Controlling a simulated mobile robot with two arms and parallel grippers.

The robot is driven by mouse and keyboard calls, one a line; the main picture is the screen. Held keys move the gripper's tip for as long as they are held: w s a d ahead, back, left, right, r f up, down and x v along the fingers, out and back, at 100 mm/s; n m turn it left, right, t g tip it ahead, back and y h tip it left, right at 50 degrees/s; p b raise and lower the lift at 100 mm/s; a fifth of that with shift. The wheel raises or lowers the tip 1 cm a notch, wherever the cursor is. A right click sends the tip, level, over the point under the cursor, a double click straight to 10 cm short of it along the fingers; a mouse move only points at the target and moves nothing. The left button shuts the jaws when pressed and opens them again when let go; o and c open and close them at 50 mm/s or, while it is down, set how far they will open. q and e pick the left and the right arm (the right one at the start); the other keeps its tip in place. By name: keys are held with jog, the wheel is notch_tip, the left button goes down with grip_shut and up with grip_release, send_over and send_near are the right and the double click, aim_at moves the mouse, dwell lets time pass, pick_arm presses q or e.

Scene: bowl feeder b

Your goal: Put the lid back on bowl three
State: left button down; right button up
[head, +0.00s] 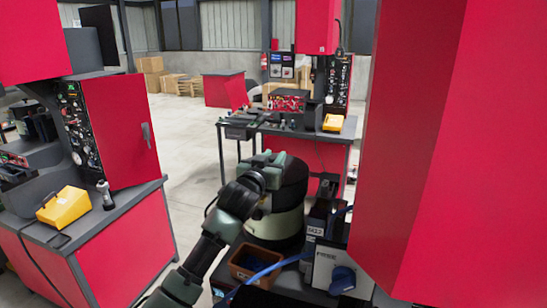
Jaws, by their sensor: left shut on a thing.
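A round bowl feeder (283,221) stands at the lower middle of the head view, with a pale body band and a dark lower part. A dark round lid (293,178) is at its top. My left arm comes up from the bottom left, and my left gripper (266,160) is at the lid's upper left edge, shut on the lid. The fingertips are partly hidden by the gripper itself. I cannot tell whether the lid is seated or just above the bowl. No number on the bowl is readable. My right gripper is not in view.
A large red panel (450,150) closes off the right. Open floor (190,150) lies between the machines.

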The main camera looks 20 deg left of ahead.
pick_arm(q)
jog(key=c, duration=1.1)
grip_release()
jog(key=shift+f, duration=0.1)
jog(key=shift+o, duration=0.2)
jog(key=shift+r, duration=0.2)
jog(key=shift+s+f, duration=0.2)
jog(key=shift+s, duration=0.15)
jog(key=s+b, duration=0.4)
jog(key=s, duration=0.6)
jog(key=shift+s+a, duration=0.2)
jog(key=shift+s+r+b, duration=0.15)
jog(key=shift+s+b, duration=0.15)
jog(key=shift+s, duration=0.2)
